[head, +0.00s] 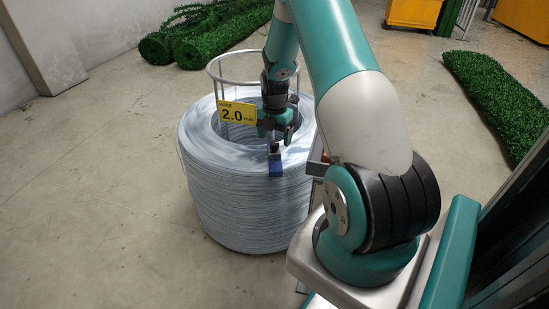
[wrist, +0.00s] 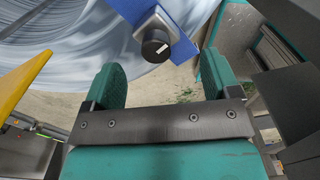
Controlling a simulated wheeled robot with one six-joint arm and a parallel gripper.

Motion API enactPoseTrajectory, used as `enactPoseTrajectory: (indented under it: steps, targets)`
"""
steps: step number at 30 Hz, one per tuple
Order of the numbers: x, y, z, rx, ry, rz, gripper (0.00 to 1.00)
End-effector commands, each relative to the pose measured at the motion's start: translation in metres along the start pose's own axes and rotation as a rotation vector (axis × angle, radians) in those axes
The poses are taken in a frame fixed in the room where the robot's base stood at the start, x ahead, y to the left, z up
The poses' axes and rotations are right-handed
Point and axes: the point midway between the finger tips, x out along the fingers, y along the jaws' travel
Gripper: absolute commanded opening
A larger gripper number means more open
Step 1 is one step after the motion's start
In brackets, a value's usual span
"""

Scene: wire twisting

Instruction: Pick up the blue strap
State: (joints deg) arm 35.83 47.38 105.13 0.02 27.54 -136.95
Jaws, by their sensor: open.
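The blue strap (head: 275,165) lies over the top edge of a large coil of grey wire (head: 245,205) in the head view. In the wrist view the blue strap (wrist: 184,46) carries a metal buckle with a black round knob (wrist: 155,45). My gripper (head: 275,140) hangs over the coil's rim, just above and at the strap. In the wrist view my gripper (wrist: 160,78) has its two green fingers apart, with the knob and strap beyond and between their tips. The gripper is open and empty. Whether a finger touches the strap cannot be told.
A yellow "2.0 mm" sign (head: 237,113) stands beside the gripper on the coil's wire frame (head: 213,72). Green rolls (head: 205,40) lie at the back, another (head: 495,100) at the right. Yellow containers (head: 413,12) stand behind. The floor left of the coil is clear.

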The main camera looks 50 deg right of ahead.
Motion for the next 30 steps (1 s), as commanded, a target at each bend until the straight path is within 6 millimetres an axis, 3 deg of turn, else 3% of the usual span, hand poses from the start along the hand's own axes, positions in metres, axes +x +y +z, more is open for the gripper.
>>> enactPoseTrajectory:
  steps: [7, 15, 24, 26, 30]
  targets:
    - [0.02, 0.001, 0.001, 0.0, 0.0, 0.0, 0.82]
    - [0.059, 0.004, 0.006, 0.0, 0.001, 0.0, 0.82]
    - [0.064, 0.005, 0.007, 0.001, -0.001, 0.001, 0.82]
    - [0.064, 0.005, 0.007, 0.001, -0.001, 0.001, 0.71]
    - [0.064, 0.005, 0.007, 0.001, -0.001, 0.001, 0.38]
